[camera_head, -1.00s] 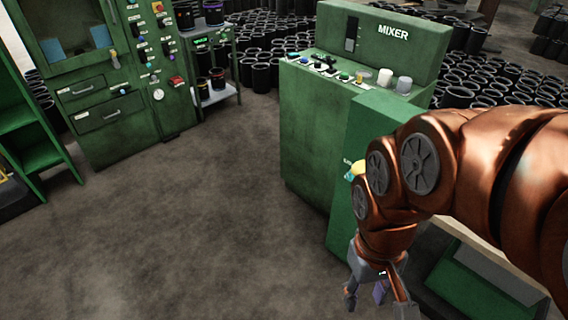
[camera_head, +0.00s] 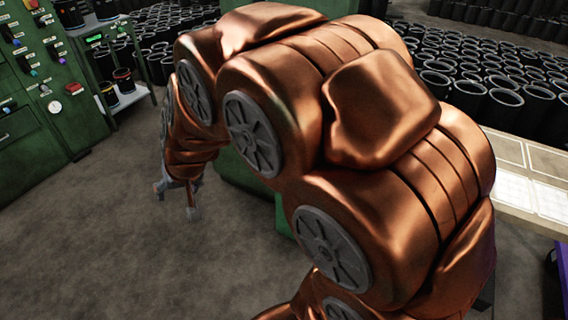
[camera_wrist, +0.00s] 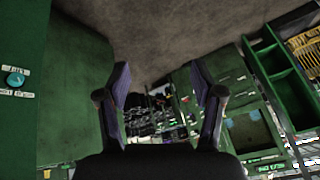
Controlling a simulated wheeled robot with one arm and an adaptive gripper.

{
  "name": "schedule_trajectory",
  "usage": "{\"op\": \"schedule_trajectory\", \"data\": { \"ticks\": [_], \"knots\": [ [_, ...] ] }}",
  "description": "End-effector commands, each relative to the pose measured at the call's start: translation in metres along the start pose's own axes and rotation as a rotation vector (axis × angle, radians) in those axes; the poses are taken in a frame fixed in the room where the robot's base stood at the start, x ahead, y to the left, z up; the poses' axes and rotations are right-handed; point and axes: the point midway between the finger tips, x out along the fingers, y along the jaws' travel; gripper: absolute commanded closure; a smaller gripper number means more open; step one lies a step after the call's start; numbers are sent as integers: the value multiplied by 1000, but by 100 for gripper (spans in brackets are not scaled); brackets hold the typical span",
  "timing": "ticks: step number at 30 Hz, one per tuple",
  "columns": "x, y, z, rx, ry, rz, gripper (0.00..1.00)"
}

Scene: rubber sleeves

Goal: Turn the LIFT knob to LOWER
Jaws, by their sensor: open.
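A teal knob (camera_wrist: 14,79) sits on a green panel (camera_wrist: 55,90) at the left edge of the wrist view. Small white labels stand above and below it; I cannot read them surely, so I cannot confirm it is the LIFT knob, nor its setting. My gripper (camera_wrist: 162,88) is open and empty, its two fingers apart, with the knob well to the left of them and not touched. In the head view my gripper (camera_head: 177,190) hangs over the floor in front of my arm. My arm hides most of the green machine there.
A green control cabinet (camera_head: 75,115) with several knobs and buttons stands at the left of the head view, beside a shelf (camera_head: 128,98) with dark pots. Many black sleeves (camera_head: 500,105) fill the back right. Open floor (camera_head: 90,240) lies at the front left.

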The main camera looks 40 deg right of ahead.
Motion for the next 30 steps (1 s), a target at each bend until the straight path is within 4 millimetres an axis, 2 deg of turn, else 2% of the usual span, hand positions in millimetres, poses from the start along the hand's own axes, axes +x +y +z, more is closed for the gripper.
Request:
{"op": "schedule_trajectory", "data": {
  "ticks": [1, 3, 8, 12, 15, 20, 24, 27, 30],
  "knots": [
    [35, 12, -10, 34, 57, 11, 33],
    [62, 26, -33, 80, 147, 32, 33],
    [115, 72, -82, 179, 354, 115, 33],
    [153, 126, -113, 258, 525, 225, 33],
    [175, 170, -126, 307, 641, 326, 33],
    [200, 245, -131, 367, 813, 523, 33],
    [212, 305, -120, 398, 938, 717, 33],
    [214, 338, -108, 405, 1009, 845, 33],
    [212, 360, -97, 406, 1058, 947, 33]
  ]
}}
